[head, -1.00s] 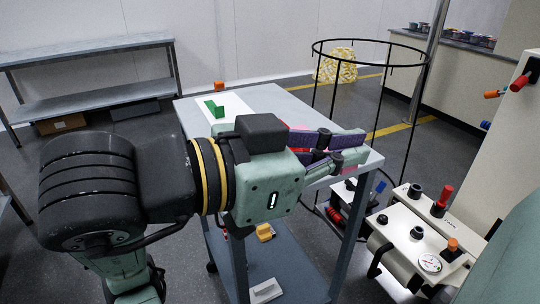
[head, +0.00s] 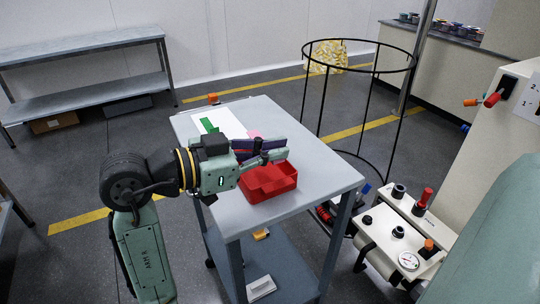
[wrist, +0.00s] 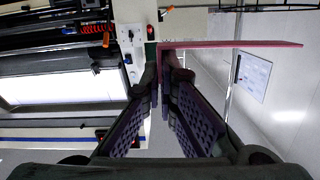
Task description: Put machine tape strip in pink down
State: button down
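A pink strip (wrist: 235,45) stands out across the wrist view, seen nearly edge-on, with one end between my fingertips. In the head view a pink patch (head: 254,134) shows just behind my fingers; most of the strip is hidden there. My gripper (head: 284,149) has purple finger pads and is above the grey table (head: 325,177). In the wrist view my gripper (wrist: 160,82) has its fingertips close together on the strip. I cannot tell its exact height above the table.
A red tray (head: 269,186) is on the table below and right of my gripper. A white panel (head: 232,126) with a green piece (head: 209,125) lies at the back left. A black wire cage (head: 304,90) stands behind the table. The tabletop's right part is clear.

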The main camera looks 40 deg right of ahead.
jog(key=shift+w+d, duration=0.1)
jog(key=shift+w, duration=0.2)
jog(key=f, duration=0.2)
jog(key=shift+w+d+f+p, duration=0.1)
jog(key=shift+w+f+p, duration=0.25)
jog(key=shift+f+p, duration=0.05)
jog(key=shift+f, duration=0.45)
jog(key=shift+f+b, duration=0.65)
jog(key=c, duration=2.3)
grip_release()
jog(key=o, duration=0.5)
jog(key=shift+r, duration=0.1)
jog(key=shift+r, duration=0.1)
